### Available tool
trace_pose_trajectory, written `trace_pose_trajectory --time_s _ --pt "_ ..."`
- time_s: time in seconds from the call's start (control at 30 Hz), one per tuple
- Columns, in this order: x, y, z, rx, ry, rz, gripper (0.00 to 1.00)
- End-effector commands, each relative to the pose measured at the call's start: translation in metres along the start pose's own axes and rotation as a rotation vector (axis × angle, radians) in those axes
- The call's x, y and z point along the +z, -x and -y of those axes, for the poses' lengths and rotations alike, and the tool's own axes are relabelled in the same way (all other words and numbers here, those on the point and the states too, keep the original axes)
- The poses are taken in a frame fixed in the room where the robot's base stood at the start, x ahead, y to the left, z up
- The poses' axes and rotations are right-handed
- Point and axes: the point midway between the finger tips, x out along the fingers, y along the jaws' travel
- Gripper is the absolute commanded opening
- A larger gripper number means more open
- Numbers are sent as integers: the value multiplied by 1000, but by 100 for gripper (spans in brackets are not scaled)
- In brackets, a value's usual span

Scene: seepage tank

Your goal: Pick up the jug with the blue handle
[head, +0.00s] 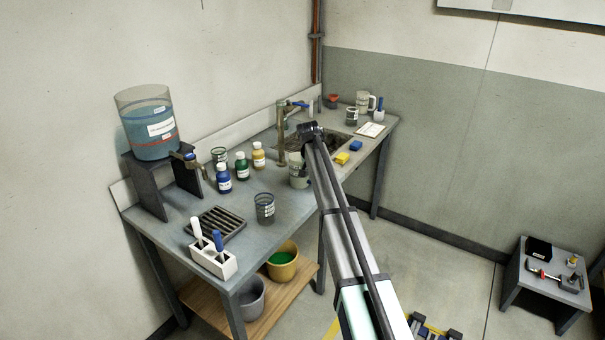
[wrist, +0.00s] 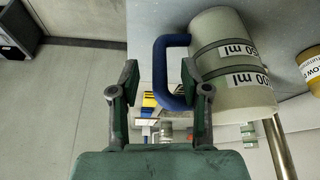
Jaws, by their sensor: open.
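The jug (wrist: 225,55) is pale and cylindrical, with grey bands and labels ending in "ml". It fills the right of the wrist view, and its blue handle (wrist: 159,65) juts out to the left. In the head view the jug (head: 297,176) stands on the bench in front of the sink, partly hidden by my arm. My gripper (wrist: 159,85) is open in the wrist view. The handle's outer bar lies between its two fingers, with the right finger over the gap between bar and jug body. I cannot tell whether a finger touches it. The head view hides the fingers.
Blue, green and yellow bottles (head: 241,166) stand left of the jug. Yellow and blue blocks (head: 342,158) lie to the right. A tank (head: 148,125) stands at the left end.

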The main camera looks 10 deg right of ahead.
Motion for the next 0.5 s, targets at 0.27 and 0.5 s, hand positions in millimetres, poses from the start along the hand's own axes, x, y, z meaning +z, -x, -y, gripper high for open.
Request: trace_pose_trajectory --time_s 0.27,0.5 --pt "-3 -33 0 1 0 1 47" --pt "-2 -37 0 0 0 0 47"
